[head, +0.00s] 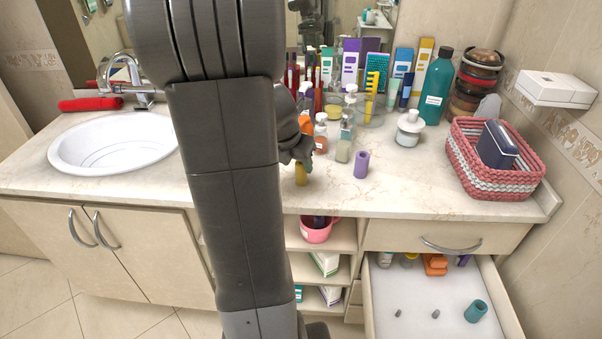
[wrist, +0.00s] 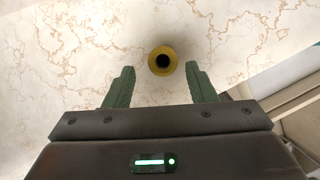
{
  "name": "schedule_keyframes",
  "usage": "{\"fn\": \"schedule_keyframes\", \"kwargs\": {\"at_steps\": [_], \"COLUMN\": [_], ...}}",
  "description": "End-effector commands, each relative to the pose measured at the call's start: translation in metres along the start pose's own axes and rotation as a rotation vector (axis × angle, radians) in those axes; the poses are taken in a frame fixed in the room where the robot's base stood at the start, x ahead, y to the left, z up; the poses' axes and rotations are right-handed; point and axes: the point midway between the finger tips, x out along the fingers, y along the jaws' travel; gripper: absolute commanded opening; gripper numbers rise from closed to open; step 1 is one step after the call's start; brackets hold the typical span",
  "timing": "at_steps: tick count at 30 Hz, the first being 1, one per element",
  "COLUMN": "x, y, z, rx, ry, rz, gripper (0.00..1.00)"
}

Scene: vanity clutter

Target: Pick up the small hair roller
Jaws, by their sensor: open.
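A small yellow hair roller (head: 301,174) stands upright on the marble counter near its front edge. In the wrist view the yellow roller (wrist: 154,68) is seen end-on, with its dark hole facing the camera. In the head view my gripper (head: 298,152) is just above the yellow roller and partly hidden by my arm. A purple roller (head: 361,164) stands to the right.
Several bottles and boxes (head: 349,62) crowd the counter's back. A white-capped jar (head: 409,128) and a woven basket (head: 463,170) stand to the right. The open drawer (head: 387,303) below holds a teal roller (head: 476,311). The sink (head: 112,146) is at left.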

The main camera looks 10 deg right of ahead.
Motion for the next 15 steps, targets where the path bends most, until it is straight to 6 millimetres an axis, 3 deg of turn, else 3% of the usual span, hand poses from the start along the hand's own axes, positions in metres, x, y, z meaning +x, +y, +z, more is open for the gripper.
{"fn": "schedule_keyframes", "kwargs": {"at_steps": [15], "x": [0.052], "y": [-0.004], "z": [0.001], "rx": [0.001], "ry": [0.003], "rz": [-0.001], "gripper": [0.51]}}
